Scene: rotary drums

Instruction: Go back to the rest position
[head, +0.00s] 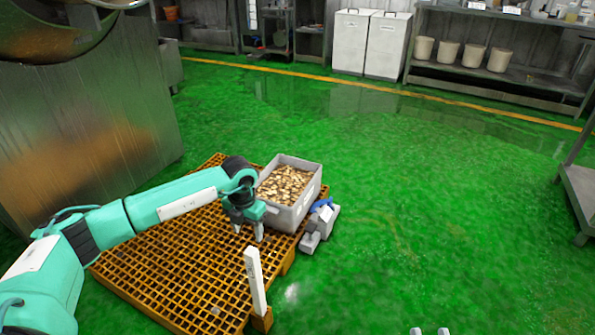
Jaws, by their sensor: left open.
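My left gripper (248,233) is open and empty, its fingers pointing down above the orange slatted pallet (178,270). It is just in front of and left of the grey crate (291,215), and I cannot tell whether it touches the crate. The crate sits at the pallet's right side and holds many small brown and tan pieces (284,184). My left arm reaches in from the lower left across the pallet. Two small light tips show at the bottom edge, right of the middle; they look like part of my right gripper, mostly cut off.
A white post (255,281) stands at the pallet's front right corner. A grey object with a blue part (319,225) is right of the crate. A large metal drum machine (85,140) fills the left. Shelving (500,85) and white bins (371,44) line the back. The green floor at right is clear.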

